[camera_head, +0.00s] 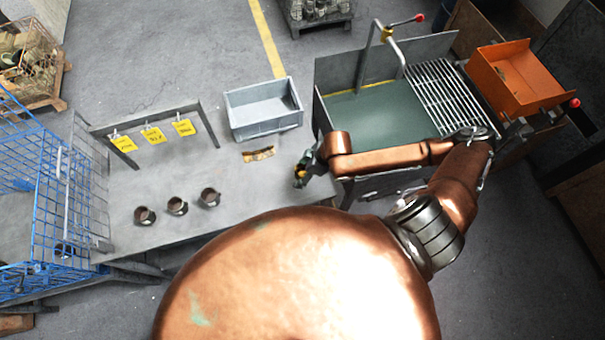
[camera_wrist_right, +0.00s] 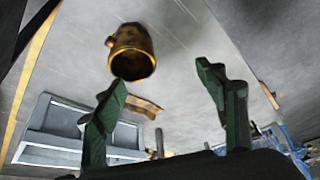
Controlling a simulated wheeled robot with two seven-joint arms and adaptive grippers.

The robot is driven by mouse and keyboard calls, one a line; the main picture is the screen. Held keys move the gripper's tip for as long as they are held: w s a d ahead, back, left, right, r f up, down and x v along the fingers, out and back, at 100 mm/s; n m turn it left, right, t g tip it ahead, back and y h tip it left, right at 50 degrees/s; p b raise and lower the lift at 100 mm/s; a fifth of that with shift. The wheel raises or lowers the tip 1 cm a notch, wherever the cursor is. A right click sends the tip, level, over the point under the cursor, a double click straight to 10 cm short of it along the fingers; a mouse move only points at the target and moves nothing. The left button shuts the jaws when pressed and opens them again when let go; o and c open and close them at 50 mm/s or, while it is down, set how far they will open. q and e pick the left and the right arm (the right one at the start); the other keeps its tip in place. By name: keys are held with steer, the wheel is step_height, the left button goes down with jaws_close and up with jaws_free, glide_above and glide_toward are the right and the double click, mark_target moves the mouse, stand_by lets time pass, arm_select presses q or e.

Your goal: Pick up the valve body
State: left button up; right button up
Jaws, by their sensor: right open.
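A brass-coloured, cup-like valve body (camera_wrist_right: 132,45) with a small side stub shows in the right wrist view. It lies beyond my fingertips, nearer the left finger, with clear space between the fingers. In the head view a small yellow-gold part of it (camera_head: 299,182) shows beside my right gripper (camera_head: 306,165), at the right end of the grey table (camera_head: 240,180); the gripper partly hides it. My right gripper, with green fingers, also shows in the right wrist view (camera_wrist_right: 161,78), open and empty. My left gripper is not in view.
Three dark cup-like parts (camera_head: 177,205) stand left on the table. A brown flat piece (camera_head: 259,154) lies near a grey bin (camera_head: 263,108). A rack with yellow tags (camera_head: 152,134) and a blue wire cage (camera_head: 40,200) stand left. A green-topped bench (camera_head: 375,118) and orange bin (camera_head: 515,80) stand right.

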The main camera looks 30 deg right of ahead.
mark_target(300, 174)
steer(key=d, duration=0.4)
steer(key=shift+w+r, duration=0.1)
steer(key=shift+w, duration=0.2)
steer(key=shift+w+d+m+h, duration=0.1)
steer(key=shift+d+m+h, duration=0.1)
steer(key=shift+m+h, duration=0.1)
steer(key=x, duration=0.7)
steer(key=shift+a+f+p, duration=0.3)
steer(key=shift+f, duration=0.05)
steer(key=shift+c, duration=0.2)
steer(key=shift+r, duration=0.1)
steer(key=c, duration=1.6)
